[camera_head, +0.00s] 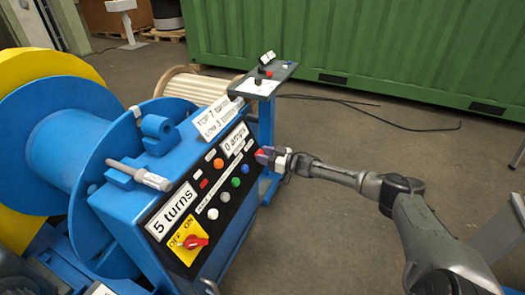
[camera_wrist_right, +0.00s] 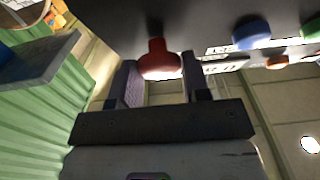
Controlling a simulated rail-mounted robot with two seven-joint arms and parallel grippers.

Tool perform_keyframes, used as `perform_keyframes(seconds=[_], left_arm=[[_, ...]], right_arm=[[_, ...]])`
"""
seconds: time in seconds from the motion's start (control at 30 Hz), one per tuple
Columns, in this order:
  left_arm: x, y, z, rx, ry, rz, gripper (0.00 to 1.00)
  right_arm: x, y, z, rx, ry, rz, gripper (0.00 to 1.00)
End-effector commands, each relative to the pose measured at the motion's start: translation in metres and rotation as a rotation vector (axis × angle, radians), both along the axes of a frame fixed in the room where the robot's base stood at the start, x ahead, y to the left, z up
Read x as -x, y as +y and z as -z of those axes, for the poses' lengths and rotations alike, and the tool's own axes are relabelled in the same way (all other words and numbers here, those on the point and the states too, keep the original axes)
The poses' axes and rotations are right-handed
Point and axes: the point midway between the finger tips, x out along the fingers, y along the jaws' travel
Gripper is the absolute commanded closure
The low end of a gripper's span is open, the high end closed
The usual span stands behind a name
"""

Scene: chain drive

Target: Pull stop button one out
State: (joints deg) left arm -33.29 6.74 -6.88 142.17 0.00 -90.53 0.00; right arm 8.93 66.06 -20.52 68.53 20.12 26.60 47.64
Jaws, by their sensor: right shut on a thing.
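A red mushroom-shaped stop button (camera_wrist_right: 158,62) sticks out of the dark control panel (camera_head: 222,188) on the blue machine. In the right wrist view its round head lies between the two fingers of my right gripper (camera_head: 267,156). My right gripper is shut on this button, at the upper right end of the panel. In the head view the gripper hides much of the button. I cannot read any label that numbers it. My left gripper is not in view.
Blue (camera_head: 236,182), green, white and orange (camera_head: 218,163) buttons sit close by on the panel. A red rotary switch (camera_head: 193,242) is on a yellow plate. A small stand (camera_head: 265,82) with more controls is behind.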

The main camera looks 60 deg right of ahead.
Motion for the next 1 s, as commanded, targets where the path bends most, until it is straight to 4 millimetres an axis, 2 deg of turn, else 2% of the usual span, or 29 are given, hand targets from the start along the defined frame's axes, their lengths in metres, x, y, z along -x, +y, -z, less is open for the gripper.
perform_keyframes(seconds=[0.27,0.3,0.5,0.83,1.0], left_arm=[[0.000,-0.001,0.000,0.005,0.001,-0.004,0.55],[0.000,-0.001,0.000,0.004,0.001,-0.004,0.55],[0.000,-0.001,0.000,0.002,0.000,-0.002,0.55],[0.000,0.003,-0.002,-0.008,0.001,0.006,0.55],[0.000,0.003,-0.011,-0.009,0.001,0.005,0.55]], right_arm=[[0.000,0.000,-0.004,0.001,-0.009,-0.004,1.00],[0.000,0.000,-0.004,0.001,-0.009,-0.005,0.54],[0.000,0.000,-0.003,0.000,-0.007,-0.003,0.34],[0.002,0.000,-0.002,-0.001,-0.004,-0.003,0.33],[0.014,-0.002,-0.003,0.000,-0.002,-0.004,0.33]])
